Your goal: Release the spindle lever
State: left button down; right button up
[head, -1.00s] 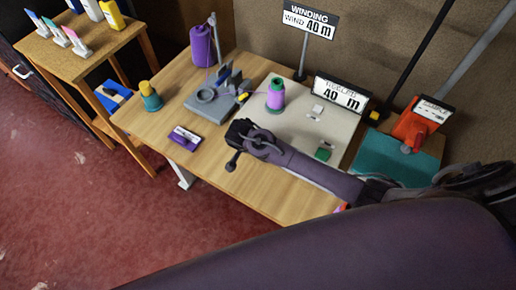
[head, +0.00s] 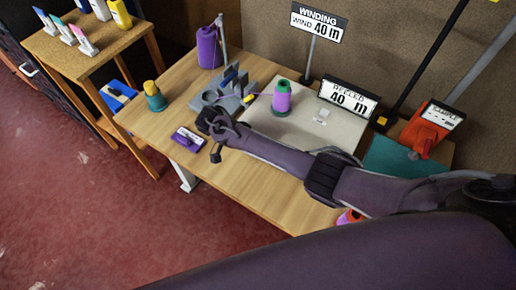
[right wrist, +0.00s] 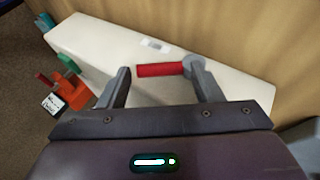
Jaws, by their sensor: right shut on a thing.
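The spindle lever shows as a red bar (right wrist: 160,70) joined to a round grey hub (right wrist: 193,66) in the right wrist view. In the head view my right gripper (head: 212,128) is at the front edge of the grey winder (head: 225,92), and the lever is hidden there. A purple and green thread cone (head: 281,97) stands right of the winder. My left gripper is not in view.
A sign reading WINDING, WIND 40 m (head: 318,24) and a 40 m display (head: 349,97) stand at the back. A purple spool (head: 208,47), teal cone (head: 154,97) and purple-white box (head: 187,138) are on the table. An orange device (head: 428,128) stands right.

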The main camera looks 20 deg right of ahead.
jog(key=shift+w, duration=0.1)
dwell(0.3)
jog(key=o, duration=1.4)
jog(key=shift+a, duration=0.1)
jog(key=shift+a+r, duration=0.2)
jog(key=shift+r, duration=0.1)
jog(key=v, duration=0.7)
jog(key=shift+w, duration=0.1)
